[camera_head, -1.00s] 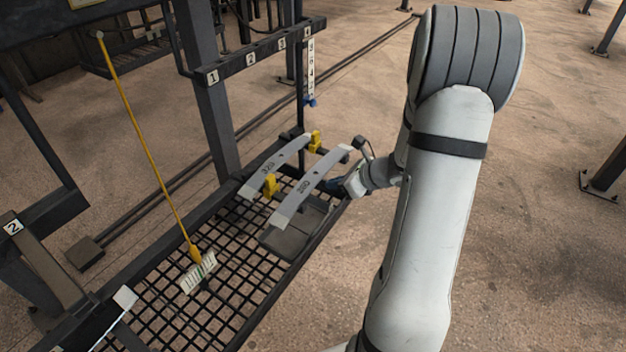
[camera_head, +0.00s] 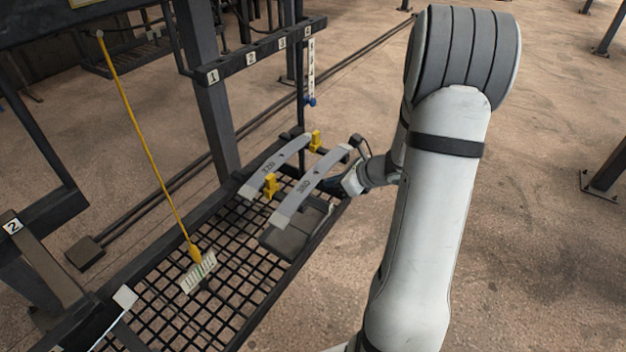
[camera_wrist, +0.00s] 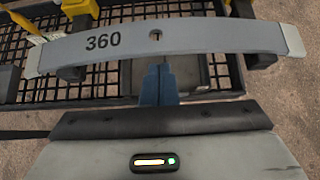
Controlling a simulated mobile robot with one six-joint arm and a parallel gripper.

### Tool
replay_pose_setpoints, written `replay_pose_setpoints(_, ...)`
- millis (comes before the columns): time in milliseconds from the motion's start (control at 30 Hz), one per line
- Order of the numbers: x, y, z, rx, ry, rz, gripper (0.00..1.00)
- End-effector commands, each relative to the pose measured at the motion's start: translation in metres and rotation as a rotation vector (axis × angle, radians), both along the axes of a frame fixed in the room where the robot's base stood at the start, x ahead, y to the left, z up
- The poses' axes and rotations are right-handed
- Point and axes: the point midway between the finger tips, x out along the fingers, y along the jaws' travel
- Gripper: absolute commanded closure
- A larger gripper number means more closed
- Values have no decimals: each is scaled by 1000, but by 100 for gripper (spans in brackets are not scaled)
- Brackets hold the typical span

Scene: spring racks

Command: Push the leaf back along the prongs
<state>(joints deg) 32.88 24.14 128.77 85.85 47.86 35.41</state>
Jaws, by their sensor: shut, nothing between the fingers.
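The grey curved leaf marked 360 (camera_wrist: 190,39) lies across the wrist view, and it is the nearer leaf in the head view (camera_head: 312,184). It rests on dark prongs (camera_wrist: 240,58). My gripper (camera_wrist: 158,72) is shut and empty, its blue fingertips at the leaf's near edge, just below the hole in its middle. I cannot tell whether they touch it. In the head view my gripper (camera_head: 336,187) is on the right side of this leaf, its fingers partly hidden.
A second grey leaf (camera_head: 275,165) lies beyond, beside yellow blocks (camera_head: 270,186). A dark mesh shelf (camera_head: 215,300) and a grey plate (camera_head: 284,240) lie below. A yellow cord with a tag (camera_head: 198,273) hangs at left. A numbered bar (camera_head: 250,58) stands above. Open floor lies at right.

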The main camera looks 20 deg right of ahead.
Motion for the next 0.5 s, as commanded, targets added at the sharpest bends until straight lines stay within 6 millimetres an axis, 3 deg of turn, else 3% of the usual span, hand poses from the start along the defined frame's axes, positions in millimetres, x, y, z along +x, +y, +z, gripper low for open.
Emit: replay_pose_setpoints(500, 17, 14, 0, 0, 0, 0, 100)
